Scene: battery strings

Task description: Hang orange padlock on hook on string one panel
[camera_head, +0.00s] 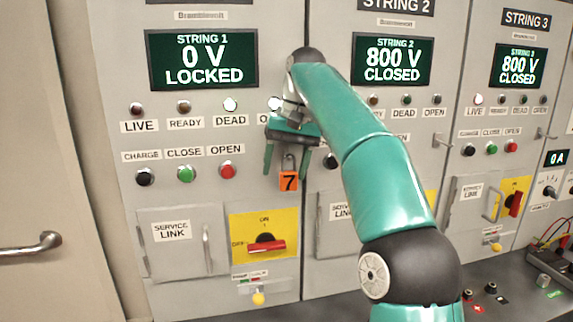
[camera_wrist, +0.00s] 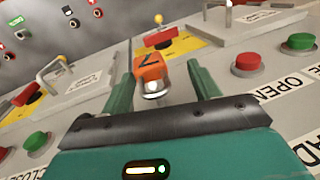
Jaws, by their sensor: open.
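The orange padlock (camera_head: 289,181), marked 7, hangs upright at the right edge of the string 1 panel (camera_head: 200,103), with its grey shackle upward. The hook behind the shackle is too small to make out. My gripper (camera_head: 287,172) is open just above the padlock, its green fingers spread on either side and apart from it. In the wrist view the padlock (camera_wrist: 150,68) sits between the two open fingertips (camera_wrist: 160,85), with a visible gap on both sides. The string 1 screen (camera_head: 203,60) reads 0 V LOCKED.
Below are a red rotary handle (camera_head: 266,246) on a yellow plate and a service link door (camera_head: 182,243) with a handle. Push buttons (camera_head: 186,173) lie left of my gripper. The string 2 panel (camera_head: 330,120) is partly behind my arm.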

